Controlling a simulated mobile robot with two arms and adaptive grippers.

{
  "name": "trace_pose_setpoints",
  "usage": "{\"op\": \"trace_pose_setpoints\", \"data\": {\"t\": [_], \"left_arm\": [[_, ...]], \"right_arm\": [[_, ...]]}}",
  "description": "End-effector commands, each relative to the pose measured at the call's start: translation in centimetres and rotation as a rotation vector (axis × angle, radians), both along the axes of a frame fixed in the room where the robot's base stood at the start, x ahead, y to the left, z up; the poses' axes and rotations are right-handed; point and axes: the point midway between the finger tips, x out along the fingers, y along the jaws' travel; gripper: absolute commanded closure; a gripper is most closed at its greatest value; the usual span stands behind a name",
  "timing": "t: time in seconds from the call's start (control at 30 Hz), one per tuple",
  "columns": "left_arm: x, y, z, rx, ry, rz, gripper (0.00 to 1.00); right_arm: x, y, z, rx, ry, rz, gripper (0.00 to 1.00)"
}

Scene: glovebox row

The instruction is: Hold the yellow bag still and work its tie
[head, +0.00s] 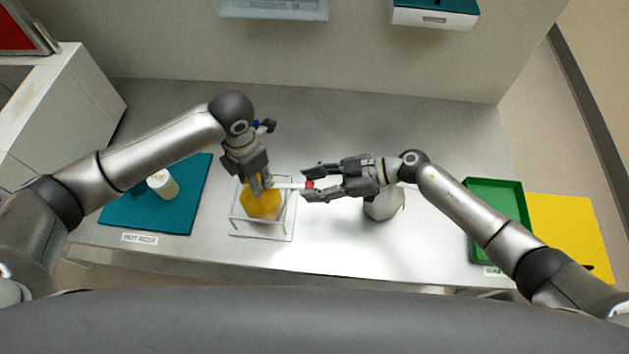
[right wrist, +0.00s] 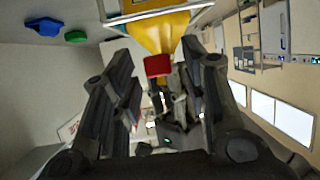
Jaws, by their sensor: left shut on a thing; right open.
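The yellow bag (head: 262,205) sits in a clear, thin-framed stand (head: 265,236) on the bench. My left gripper (head: 261,186) is shut on the bag's upper part. A pale strip, the tie (head: 288,186), runs right from there to a red end tab (head: 309,185). My right gripper (head: 305,183) is open, with its fingers on either side of the tab. In the right wrist view the red tab (right wrist: 157,66) shows between the open fingers, with the yellow bag (right wrist: 160,32) behind it. I cannot tell whether the fingers touch the tab.
A teal mat (head: 180,217) with a white container (head: 162,184) lies at left. A pale round object (head: 385,205) is below my right gripper. A green tray (head: 483,250) and a yellow sheet (head: 562,225) are at right. The back of the bench is mostly clear.

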Motion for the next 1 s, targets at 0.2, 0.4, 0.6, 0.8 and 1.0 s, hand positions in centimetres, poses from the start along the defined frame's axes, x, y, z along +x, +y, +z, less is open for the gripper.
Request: {"op": "trace_pose_setpoints", "data": {"t": [0.2, 0.4, 0.6, 0.8, 1.0], "left_arm": [[0.0, 0.0, 0.0, 0.0, -0.001, 0.0, 1.0], [0.0, 0.0, 0.0, 0.0, -0.001, 0.0, 1.0], [0.1, 0.0, 0.0, 0.0, -0.001, 0.0, 1.0], [0.1, 0.0, 0.0, -0.001, -0.002, 0.0, 1.0], [0.1, 0.0, 0.1, -0.001, -0.002, 0.0, 1.0]], "right_arm": [[0.0, -0.1, 2.3, -0.001, -0.005, 0.002, 0.59], [0.1, -0.1, 6.1, -0.001, -0.007, 0.002, 0.59], [0.1, -0.1, 9.0, -0.002, -0.003, 0.001, 0.59], [0.1, 0.0, 9.9, -0.001, 0.0, -0.001, 0.59], [0.1, -0.1, 9.9, 0.0, 0.0, -0.001, 0.59]]}}
